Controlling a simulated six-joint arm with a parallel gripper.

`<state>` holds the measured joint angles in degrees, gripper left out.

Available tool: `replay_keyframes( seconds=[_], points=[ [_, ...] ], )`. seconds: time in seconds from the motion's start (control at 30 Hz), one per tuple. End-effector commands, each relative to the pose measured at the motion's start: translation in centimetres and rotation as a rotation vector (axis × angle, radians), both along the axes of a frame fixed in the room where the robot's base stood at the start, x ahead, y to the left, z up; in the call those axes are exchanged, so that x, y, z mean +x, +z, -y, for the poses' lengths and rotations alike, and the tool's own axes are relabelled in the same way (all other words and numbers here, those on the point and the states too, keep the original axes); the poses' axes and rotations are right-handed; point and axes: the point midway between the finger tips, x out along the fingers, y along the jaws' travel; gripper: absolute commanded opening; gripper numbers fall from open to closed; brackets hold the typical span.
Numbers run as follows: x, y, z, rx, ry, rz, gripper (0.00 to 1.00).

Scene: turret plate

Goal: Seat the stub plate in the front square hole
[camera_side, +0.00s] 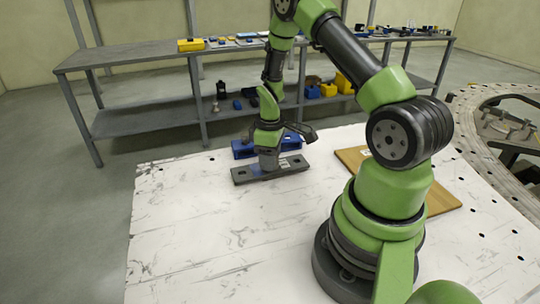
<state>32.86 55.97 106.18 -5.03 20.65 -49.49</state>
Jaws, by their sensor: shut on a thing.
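My gripper (268,159) points straight down at the middle of a long dark grey plate (243,175) on the white table. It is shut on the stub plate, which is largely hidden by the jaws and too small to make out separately. The square hole under my gripper is hidden. I cannot tell whether the held piece is in a hole or just above it.
A blue block with openings (243,151) stands just behind the dark plate. A wooden board (443,201) lies on the right, partly behind my arm. The white table (190,240) is clear in front and to the left. A grey shelf bench (130,62) stands farther back.

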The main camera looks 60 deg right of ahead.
Motion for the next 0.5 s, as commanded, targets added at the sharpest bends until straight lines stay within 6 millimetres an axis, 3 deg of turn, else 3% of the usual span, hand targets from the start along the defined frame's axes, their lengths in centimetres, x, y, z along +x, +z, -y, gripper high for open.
replay_keyframes(
  seconds=[0.5],
  points=[
    [0.05,-0.41,0.03,-0.002,0.0,0.002,0.02]
  ],
)
